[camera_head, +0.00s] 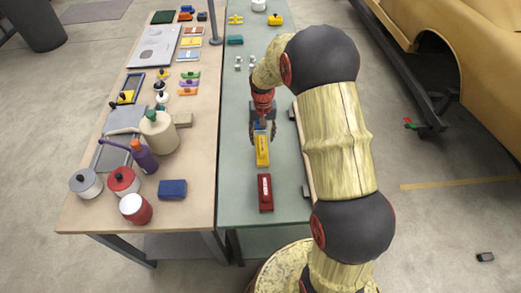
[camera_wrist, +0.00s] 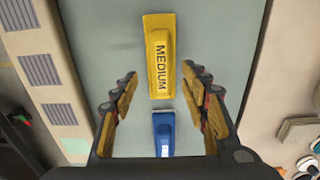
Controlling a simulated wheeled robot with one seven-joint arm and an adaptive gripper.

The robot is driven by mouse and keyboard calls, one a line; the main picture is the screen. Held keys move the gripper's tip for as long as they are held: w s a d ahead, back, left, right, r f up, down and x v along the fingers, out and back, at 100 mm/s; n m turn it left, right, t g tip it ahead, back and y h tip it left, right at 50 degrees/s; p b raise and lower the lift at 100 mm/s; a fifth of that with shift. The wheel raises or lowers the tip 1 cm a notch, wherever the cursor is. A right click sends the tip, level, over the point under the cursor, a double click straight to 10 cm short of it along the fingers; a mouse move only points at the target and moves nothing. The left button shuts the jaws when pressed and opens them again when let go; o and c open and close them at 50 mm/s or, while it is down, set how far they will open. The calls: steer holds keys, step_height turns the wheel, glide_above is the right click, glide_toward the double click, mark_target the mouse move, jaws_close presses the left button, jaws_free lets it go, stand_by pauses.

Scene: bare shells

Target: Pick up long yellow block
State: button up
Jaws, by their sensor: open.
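The long yellow block (camera_head: 262,153) lies on the green table below my gripper (camera_head: 263,128). In the wrist view the yellow block (camera_wrist: 159,50) has "MEDIUM" printed on it and lies lengthwise. My gripper (camera_wrist: 160,82) is open, with a finger on either side of the block's near end and visible gaps between. A blue block (camera_wrist: 163,133) lies in line with the yellow one, nearer the palm. The gripper partly hides the blue block in the head view. I cannot tell the gripper's exact height above the blocks.
A red block (camera_head: 265,193) lies on the green table (camera_head: 237,205), nearer my base. The wooden table (camera_head: 205,205) on the left holds pots, a purple bottle (camera_head: 145,160), a dark blue box (camera_head: 172,189) and trays. A yellow car (camera_head: 480,50) stands at the right.

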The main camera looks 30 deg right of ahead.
mark_target(262, 144)
step_height(262, 144, down, 5)
steer(key=shift+s+a+f+b, duration=0.1)
steer(key=shift+a+f+b, duration=0.05)
steer(key=shift+b, duration=0.4)
steer(key=c, duration=0.3)
steer(key=c, duration=0.8)
jaws_close()
